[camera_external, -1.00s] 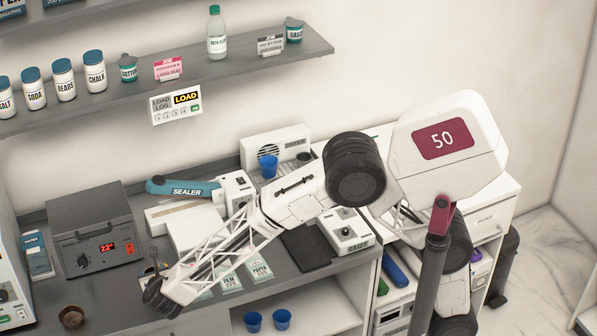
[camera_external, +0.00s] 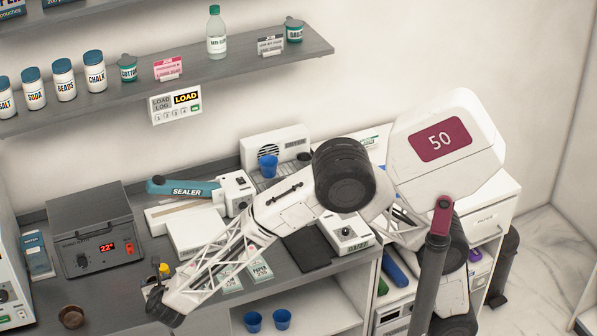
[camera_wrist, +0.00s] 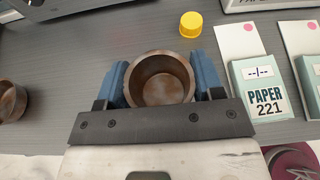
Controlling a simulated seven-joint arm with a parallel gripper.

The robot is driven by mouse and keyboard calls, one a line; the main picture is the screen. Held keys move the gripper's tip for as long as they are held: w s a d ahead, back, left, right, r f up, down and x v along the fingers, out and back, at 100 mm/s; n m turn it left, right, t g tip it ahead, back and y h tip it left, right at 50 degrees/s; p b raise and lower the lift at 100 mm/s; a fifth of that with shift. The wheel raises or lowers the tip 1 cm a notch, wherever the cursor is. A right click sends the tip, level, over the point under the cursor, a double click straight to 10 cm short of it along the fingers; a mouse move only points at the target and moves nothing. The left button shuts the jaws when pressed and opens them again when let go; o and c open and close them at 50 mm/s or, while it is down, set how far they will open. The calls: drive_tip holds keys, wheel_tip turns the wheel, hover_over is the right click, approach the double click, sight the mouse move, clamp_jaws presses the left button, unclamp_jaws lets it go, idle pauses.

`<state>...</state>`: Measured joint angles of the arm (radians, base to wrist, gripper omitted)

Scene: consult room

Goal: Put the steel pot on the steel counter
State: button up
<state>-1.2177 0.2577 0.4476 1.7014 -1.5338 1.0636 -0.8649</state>
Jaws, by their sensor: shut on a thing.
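A small round metal pot (camera_wrist: 165,88), brownish inside with a greyish rim, sits between the two blue-padded fingers of my gripper (camera_wrist: 161,72) in the wrist view. The fingers are shut on its opposite sides, and its mouth faces the camera. In the external view my gripper (camera_external: 158,300) is low over the front left of the grey counter (camera_external: 115,285) and mostly hides the pot. I cannot tell whether the pot touches the counter. The counter surface also shows in the wrist view (camera_wrist: 60,65).
A yellow cap (camera_wrist: 190,24) stands close behind the pot. A brown cup (camera_wrist: 12,101) is to the left, and PAPER packs (camera_wrist: 262,90) are to the right. Clear counter lies between cup and pot.

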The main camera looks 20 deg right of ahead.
drive_tip(key=shift+f, duration=2)
drive_tip(key=shift+f, duration=0.1)
drive_tip(key=o, duration=0.9)
drive_tip(key=shift+s, duration=0.1)
drive_tip(key=v, duration=1.2)
